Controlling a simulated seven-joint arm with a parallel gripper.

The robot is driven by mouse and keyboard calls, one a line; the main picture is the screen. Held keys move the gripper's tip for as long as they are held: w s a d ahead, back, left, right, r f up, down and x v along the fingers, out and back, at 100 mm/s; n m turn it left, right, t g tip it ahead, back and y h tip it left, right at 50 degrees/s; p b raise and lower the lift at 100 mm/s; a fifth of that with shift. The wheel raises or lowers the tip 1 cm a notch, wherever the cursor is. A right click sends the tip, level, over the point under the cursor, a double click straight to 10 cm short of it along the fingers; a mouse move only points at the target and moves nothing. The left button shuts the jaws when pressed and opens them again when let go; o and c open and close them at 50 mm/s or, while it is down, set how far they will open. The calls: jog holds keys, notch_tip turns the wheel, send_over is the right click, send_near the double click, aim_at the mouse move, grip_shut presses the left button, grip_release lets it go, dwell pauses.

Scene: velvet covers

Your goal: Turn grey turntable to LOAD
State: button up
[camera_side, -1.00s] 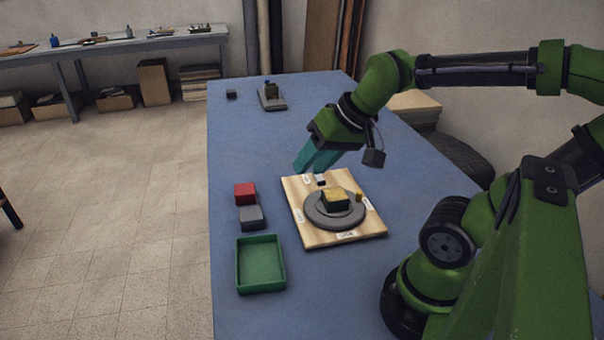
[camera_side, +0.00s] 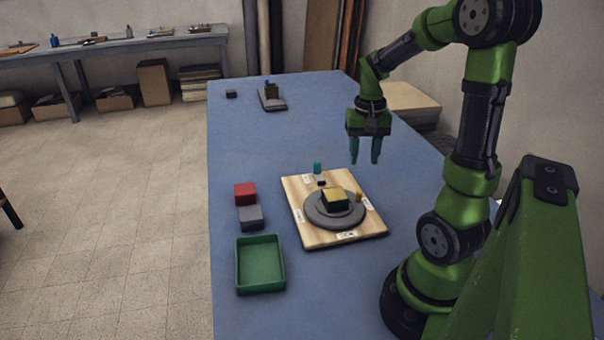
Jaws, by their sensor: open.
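The grey turntable (camera_side: 320,216) is a round disc on a light wooden board (camera_side: 314,237). A block with a yellowish top and dark sides (camera_side: 335,199) sits on the disc. A small teal peg (camera_side: 317,168) stands at the board's far edge, near a small dark-and-white piece (camera_side: 321,182). A small orange-yellow peg (camera_side: 359,197) stands at the disc's right side. White labels lie along the board's edges, including a front label (camera_side: 346,235); their words are too small to read. My gripper (camera_side: 365,158) is open and empty, pointing down, above and beyond the board's far right side.
A red block (camera_side: 245,193) and a grey block (camera_side: 251,217) lie left of the board. A green tray (camera_side: 260,288) is in front of them. A grey fixture (camera_side: 272,103) and a small dark block (camera_side: 231,93) are at the table's far end. The blue table (camera_side: 270,145) is clear between.

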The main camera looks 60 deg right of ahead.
aim_at(359, 191)
notch_tip(359, 191, down, 10)
jog(key=shift+f, duration=0.15)
dwell(0.3)
grip_shut()
